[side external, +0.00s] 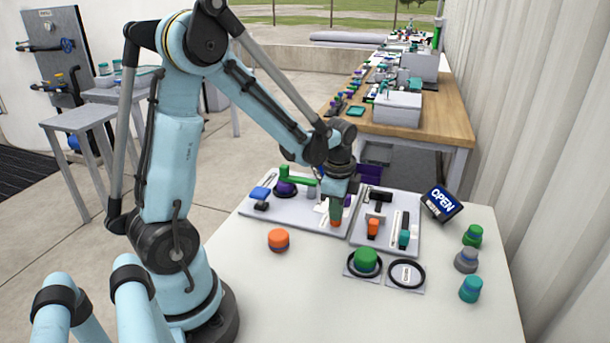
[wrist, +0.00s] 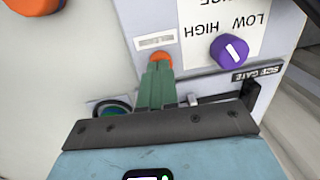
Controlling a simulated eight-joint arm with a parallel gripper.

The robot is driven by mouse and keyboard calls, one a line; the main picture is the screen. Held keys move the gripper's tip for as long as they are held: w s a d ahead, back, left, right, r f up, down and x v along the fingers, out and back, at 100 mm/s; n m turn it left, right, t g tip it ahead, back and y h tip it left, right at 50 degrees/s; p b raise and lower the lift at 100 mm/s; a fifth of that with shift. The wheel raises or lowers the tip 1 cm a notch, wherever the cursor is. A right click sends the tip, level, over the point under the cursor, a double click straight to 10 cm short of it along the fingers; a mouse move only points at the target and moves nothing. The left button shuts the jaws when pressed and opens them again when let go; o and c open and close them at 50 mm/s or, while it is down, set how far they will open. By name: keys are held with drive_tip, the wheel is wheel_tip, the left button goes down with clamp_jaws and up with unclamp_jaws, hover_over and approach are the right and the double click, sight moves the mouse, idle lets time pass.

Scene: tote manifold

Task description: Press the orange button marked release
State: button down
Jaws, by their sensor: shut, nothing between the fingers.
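My gripper (side external: 335,210) points down over the left grey panel (side external: 262,212), its green fingers together and empty. In the wrist view the fingertips (wrist: 158,70) are right at an orange round button (wrist: 160,57), partly hidden behind them. I cannot tell whether they touch it or press it in. A small white label plate (wrist: 155,41) sits beside this button; its writing is not readable. In the side view orange (side external: 336,224) shows just below the fingertips.
A purple knob (wrist: 230,50) marked LOW and HIGH is close to the fingers. A right panel (side external: 361,241) carries orange and teal handles. A loose orange cap (side external: 278,240) and a green cap (side external: 366,260) stand in front. The front table (side external: 300,300) is clear.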

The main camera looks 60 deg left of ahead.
idle(0.3)
drive_tip(key=shift+a+f, duration=0.1)
drive_tip(key=shift+f, duration=0.95)
drive_tip(key=shift+r, duration=0.1)
wheel_tip(320, 180, up, 15)
drive_tip(key=d, duration=0.1)
drive_tip(key=shift+s, duration=0.4)
drive_tip(key=shift+d, duration=0.1)
drive_tip(key=s+d+f+n+t, duration=0.2)
drive_tip(key=s+d+n+t, duration=0.3)
drive_tip(key=d+n, duration=0.4)
drive_tip(key=shift+d+t+h, duration=0.4)
drive_tip(key=shift+d+t, duration=0.4)
drive_tip(key=shift+d, duration=0.1)
